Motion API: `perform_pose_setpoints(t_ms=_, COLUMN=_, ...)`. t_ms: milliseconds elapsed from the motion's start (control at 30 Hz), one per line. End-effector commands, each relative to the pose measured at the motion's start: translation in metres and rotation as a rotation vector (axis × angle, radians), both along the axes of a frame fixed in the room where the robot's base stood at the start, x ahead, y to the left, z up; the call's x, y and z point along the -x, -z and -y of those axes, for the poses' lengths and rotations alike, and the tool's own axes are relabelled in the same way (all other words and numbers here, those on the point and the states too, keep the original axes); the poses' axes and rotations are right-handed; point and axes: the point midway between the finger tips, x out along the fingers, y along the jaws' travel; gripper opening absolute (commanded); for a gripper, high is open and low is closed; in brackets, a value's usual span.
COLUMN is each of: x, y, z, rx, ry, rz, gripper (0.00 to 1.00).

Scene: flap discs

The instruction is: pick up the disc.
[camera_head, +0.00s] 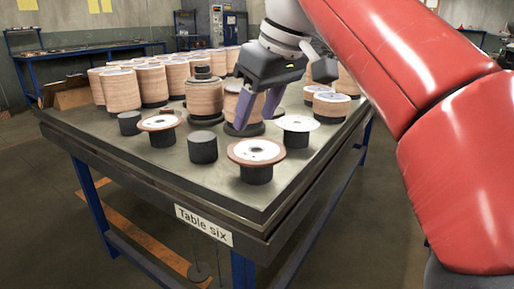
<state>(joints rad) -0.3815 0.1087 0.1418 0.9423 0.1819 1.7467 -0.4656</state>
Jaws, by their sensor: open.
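Several discs rest on the grey table (215,180). One disc with a brown rim and pale centre (256,151) sits flat on a black cylinder near the front edge. A similar disc (159,122) sits on a cylinder to the left, and a whiter disc (298,123) on one to the right. My gripper (254,120) points down with its two purple fingers apart, above and behind the front disc. It partly hides a short stack of tan discs (232,104). I see nothing held between the fingers. I cannot tell which disc is meant.
Tall stacks of tan discs (121,90) crowd the back of the table. Bare black cylinders (202,147) stand among the discs. A "Table six" label (203,225) is on the front edge. Shorter stacks (331,106) stand at the right. The front left tabletop is clear.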

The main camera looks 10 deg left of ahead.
Motion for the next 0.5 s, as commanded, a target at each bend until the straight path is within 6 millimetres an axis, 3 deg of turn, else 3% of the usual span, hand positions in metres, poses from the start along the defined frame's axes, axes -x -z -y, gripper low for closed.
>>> perform_pose_setpoints(t_ms=500, x=-0.008, y=0.065, z=-0.019, rx=0.001, ry=0.0, rz=0.0, gripper=0.53)
